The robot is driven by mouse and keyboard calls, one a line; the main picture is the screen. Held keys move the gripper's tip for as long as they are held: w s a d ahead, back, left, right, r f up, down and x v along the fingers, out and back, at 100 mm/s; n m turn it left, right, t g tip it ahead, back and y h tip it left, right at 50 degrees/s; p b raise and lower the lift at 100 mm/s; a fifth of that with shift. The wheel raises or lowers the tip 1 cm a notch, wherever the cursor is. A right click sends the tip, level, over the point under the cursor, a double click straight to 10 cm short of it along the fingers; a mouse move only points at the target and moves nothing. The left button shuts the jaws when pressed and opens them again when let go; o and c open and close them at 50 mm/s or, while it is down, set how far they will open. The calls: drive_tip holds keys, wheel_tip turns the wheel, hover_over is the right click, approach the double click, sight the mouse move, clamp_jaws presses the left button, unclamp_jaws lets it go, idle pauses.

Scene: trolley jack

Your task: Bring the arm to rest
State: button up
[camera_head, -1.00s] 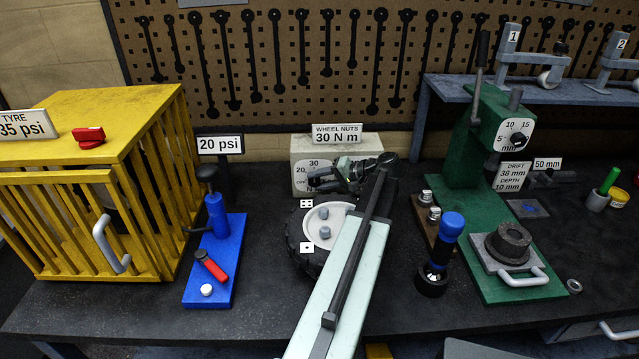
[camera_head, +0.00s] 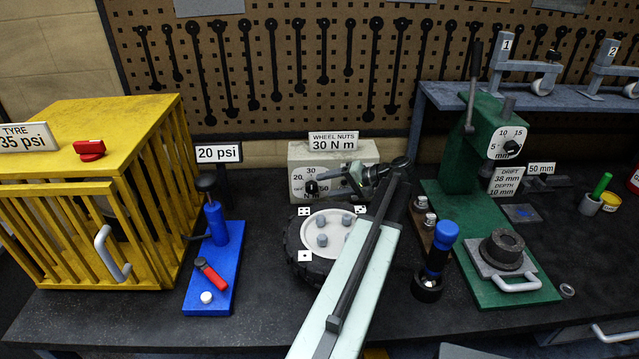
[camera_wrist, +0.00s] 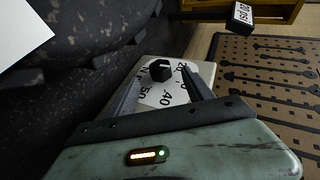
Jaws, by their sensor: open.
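My arm (camera_head: 352,280) is pale green with a dark bar along it and reaches over the bench. My gripper (camera_head: 338,177) is at its far end, in front of the grey wheel-nuts box (camera_head: 362,158). In the wrist view my gripper (camera_wrist: 161,76) has its two dark fingers apart. The box's black dial knob (camera_wrist: 160,70) shows between the fingertips; I cannot tell whether they touch it. In the head view the knob (camera_head: 312,187) shows just left of the gripper. No object is held.
The tyre wheel (camera_head: 300,240) lies left of my arm. A blue pump (camera_head: 215,265) and yellow cage (camera_head: 100,140) stand further left. The front bench strip is clear.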

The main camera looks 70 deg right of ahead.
drive_tip(key=shift+v, duration=1.25)
